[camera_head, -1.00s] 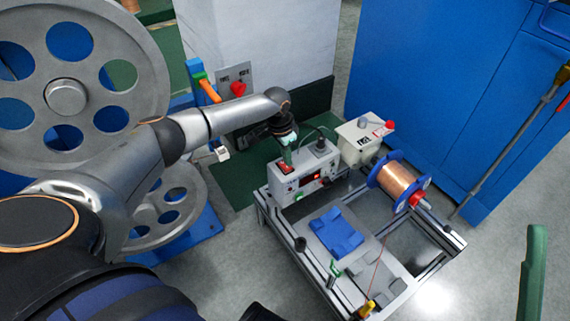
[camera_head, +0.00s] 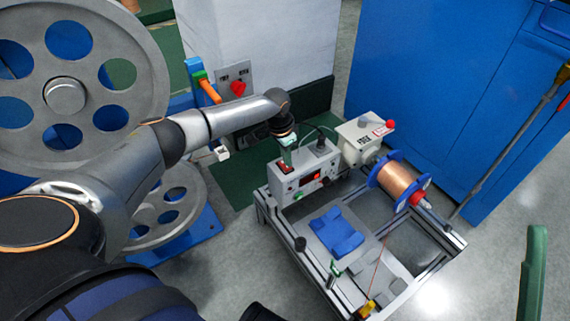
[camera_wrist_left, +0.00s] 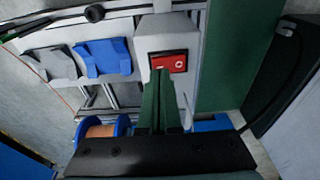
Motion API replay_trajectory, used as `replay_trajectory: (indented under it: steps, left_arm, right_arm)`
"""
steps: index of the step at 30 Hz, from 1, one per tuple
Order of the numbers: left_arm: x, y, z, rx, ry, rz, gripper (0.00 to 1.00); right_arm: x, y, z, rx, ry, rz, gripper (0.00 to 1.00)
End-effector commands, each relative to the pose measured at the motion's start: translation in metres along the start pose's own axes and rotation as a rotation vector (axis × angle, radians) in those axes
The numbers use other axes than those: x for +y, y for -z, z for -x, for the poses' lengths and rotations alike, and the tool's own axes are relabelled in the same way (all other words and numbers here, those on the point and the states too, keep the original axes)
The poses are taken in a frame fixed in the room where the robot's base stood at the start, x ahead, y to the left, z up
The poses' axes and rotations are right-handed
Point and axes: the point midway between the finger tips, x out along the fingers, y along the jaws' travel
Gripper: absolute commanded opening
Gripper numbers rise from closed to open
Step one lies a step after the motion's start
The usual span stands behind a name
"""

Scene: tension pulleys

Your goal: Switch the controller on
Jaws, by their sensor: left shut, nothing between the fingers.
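The controller (camera_head: 310,172) is a grey box with a lit red display (camera_head: 310,178) on its front, standing at the back of the bench frame. A red rocker switch (camera_head: 286,168) with white marks sits on its top, and shows close up in the left wrist view (camera_wrist_left: 176,63). My left gripper (camera_head: 287,160) points down with its green fingers shut and empty. In the left wrist view its fingertips (camera_wrist_left: 160,74) are at the switch and cover part of it. I cannot tell whether they touch it or which side is pressed.
A copper wire spool (camera_head: 397,181) and a white box with a red knob (camera_head: 363,138) stand right of the controller. A blue block (camera_head: 338,232) lies on the bench plate. Large grey pulleys (camera_head: 66,97) stand left. A blue cabinet (camera_head: 430,90) stands behind.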

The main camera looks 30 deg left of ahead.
Motion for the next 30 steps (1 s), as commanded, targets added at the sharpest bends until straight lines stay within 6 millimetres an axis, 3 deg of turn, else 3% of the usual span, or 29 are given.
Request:
replay_trajectory:
  steps: [30]
  left_arm:
    - [0.0,-0.002,-0.013,0.0,0.0,-0.001,0.0]
  right_arm:
    - [-0.003,-0.005,0.005,-0.001,0.003,0.005,0.5]
